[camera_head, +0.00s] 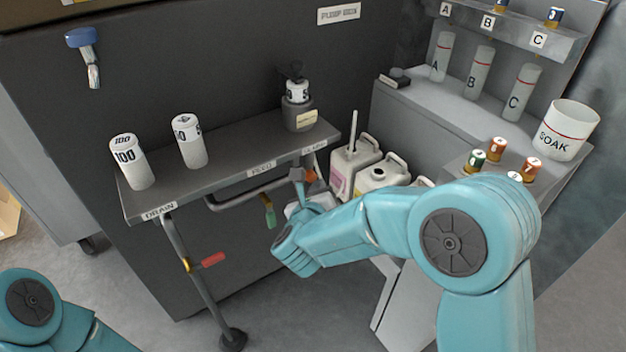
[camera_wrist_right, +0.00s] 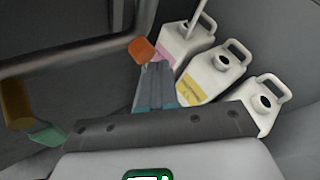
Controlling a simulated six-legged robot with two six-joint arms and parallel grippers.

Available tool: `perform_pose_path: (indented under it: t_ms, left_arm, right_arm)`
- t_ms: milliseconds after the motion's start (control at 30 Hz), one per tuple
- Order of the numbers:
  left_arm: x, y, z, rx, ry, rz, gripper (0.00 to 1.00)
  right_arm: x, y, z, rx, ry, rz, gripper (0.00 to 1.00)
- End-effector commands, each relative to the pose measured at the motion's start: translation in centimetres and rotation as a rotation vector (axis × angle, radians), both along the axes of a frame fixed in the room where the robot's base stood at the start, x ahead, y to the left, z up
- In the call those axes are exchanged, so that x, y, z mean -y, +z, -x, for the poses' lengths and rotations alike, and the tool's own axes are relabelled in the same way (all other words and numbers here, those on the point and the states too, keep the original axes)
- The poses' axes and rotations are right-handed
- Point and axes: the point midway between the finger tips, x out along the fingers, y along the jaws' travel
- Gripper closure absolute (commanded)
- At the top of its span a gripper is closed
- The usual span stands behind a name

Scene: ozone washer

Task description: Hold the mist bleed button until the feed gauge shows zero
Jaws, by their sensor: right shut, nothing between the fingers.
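My right gripper (camera_head: 298,182) is shut and empty, reaching up below the right end of the grey shelf (camera_head: 235,150). In the right wrist view its fingertips (camera_wrist_right: 153,76) are close to an orange block-like piece (camera_wrist_right: 142,50); I cannot tell whether they touch. That orange piece also shows in the head view (camera_head: 310,177). Which is the feed gauge is unclear. I cannot identify the mist bleed button.
A green handle (camera_head: 269,212) and a red handle (camera_head: 212,259) hang under the shelf. White jugs (camera_head: 350,165) stand right of my gripper. Tubes, small bottles and a SOAK tub (camera_head: 566,130) are at the right. My left arm shows at the lower left.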

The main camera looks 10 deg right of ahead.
Motion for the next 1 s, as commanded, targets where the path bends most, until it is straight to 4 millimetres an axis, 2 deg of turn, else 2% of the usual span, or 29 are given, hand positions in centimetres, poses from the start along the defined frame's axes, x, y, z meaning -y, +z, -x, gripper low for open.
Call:
perform_pose_path:
  t_ms: [1000]
  left_arm:
    - [0.0,-0.26,0.0,0.0,0.0,0.0,1.0]
  right_arm:
    - [-0.29,0.04,-0.81,0.001,-0.001,0.0,1.0]
